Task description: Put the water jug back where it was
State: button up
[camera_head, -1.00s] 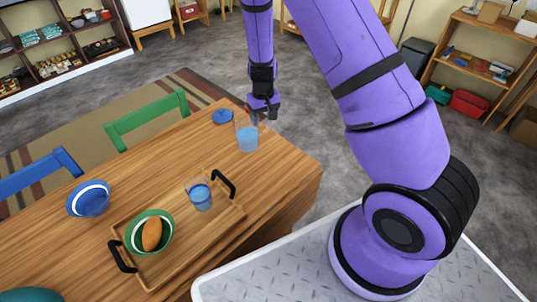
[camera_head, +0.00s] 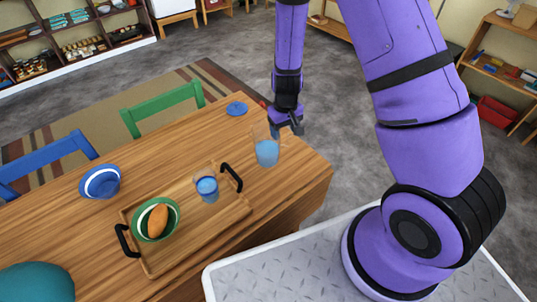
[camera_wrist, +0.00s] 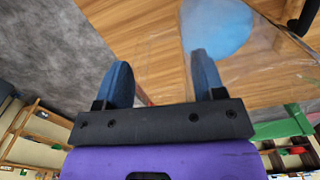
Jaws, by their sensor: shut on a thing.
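The water jug (camera_head: 267,152) is clear with blue water in it and looks upright. It is at the right end of the wooden table, right of the tray. My gripper (camera_head: 287,120) is at its far right side, shut on it. In the wrist view my gripper's two blue fingers (camera_wrist: 162,82) stand apart, with the jug's clear wall and blue water (camera_wrist: 218,25) at the right finger. The exact grip is hard to make out there. I cannot tell whether the jug's base touches the table. A flat blue disc (camera_head: 236,108) lies on the table behind the jug.
A wooden tray (camera_head: 180,245) with black handles holds a glass of blue water (camera_head: 207,189) and a green bowl (camera_head: 170,222) with an orange-brown item. A blue bowl (camera_head: 101,182) stands left. Green (camera_head: 163,108) and blue (camera_head: 48,160) chairs line the far side. Table around the disc is clear.

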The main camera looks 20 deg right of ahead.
jog(key=s+a+n, duration=0.2)
jog(key=s+a, duration=0.1)
jog(key=s, duration=0.5)
jog(key=w+d+f, duration=0.2)
jog(key=w, duration=0.5)
jog(key=w+d+f, duration=0.2)
jog(key=w+d, duration=0.1)
jog(key=w, duration=0.4)
jog(key=shift+w+d+f, duration=0.15)
jog(key=shift+w+d, duration=0.1)
jog(key=shift+w, duration=0.1)
jog(key=shift+f, duration=0.1)
jog(key=o, duration=1.4)
